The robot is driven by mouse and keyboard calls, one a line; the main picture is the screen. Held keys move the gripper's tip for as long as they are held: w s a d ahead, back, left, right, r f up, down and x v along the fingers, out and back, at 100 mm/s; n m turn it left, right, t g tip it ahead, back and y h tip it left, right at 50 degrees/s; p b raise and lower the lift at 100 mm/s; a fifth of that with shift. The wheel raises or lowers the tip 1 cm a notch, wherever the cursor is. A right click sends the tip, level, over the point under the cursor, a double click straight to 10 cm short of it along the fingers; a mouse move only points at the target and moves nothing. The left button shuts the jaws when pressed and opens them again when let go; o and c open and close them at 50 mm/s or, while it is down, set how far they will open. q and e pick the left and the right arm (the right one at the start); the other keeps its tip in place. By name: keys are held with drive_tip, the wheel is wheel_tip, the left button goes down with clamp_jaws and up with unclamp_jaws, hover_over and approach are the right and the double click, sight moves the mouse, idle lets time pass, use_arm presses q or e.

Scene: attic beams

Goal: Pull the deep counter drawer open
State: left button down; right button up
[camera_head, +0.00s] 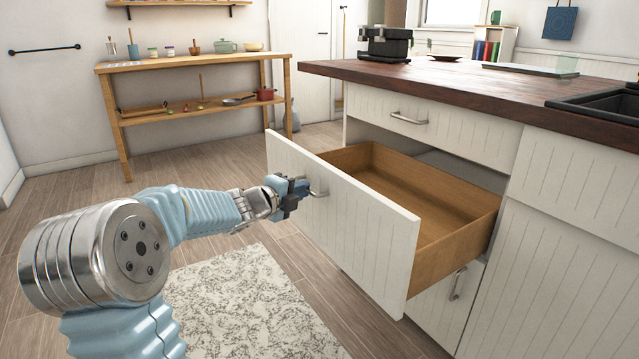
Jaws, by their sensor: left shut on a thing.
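The deep counter drawer (345,222) has a white grooved front and a brown wooden box. It stands well out from the counter (520,230), and its inside is empty where I can see it. My left gripper (306,190) is at the drawer's front, shut on the metal bar handle (319,193). Part of the handle is hidden by the fingers. My right gripper is not in the head view.
A shut drawer (440,130) is above the open one, and another front with a handle (457,284) is below. A patterned rug (250,300) lies on the wood floor. A wooden shelf table (180,62) stands at the back left. A dark sink (610,100) is at right.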

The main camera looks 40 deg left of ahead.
use_arm(q)
drive_tip(key=shift+s+a, duration=0.25)
drive_tip(key=shift+s, duration=0.45)
drive_tip(key=shift+s+a, duration=0.3)
drive_tip(key=shift+s, duration=0.4)
drive_tip(key=shift+s+a, duration=0.25)
drive_tip(key=shift+s, duration=0.45)
drive_tip(key=c, duration=1.2)
unclamp_jaws()
drive_tip(key=s+r+p, duration=0.1)
drive_tip(key=s, duration=0.3)
drive_tip(key=s+p, duration=0.1)
drive_tip(key=s, duration=0.4)
drive_tip(key=s+r, duration=0.1)
drive_tip(key=s, duration=0.3)
drive_tip(key=shift+s+r+p, duration=0.25)
drive_tip(key=shift+r+p, duration=0.05)
drive_tip(key=shift+p, duration=0.1)
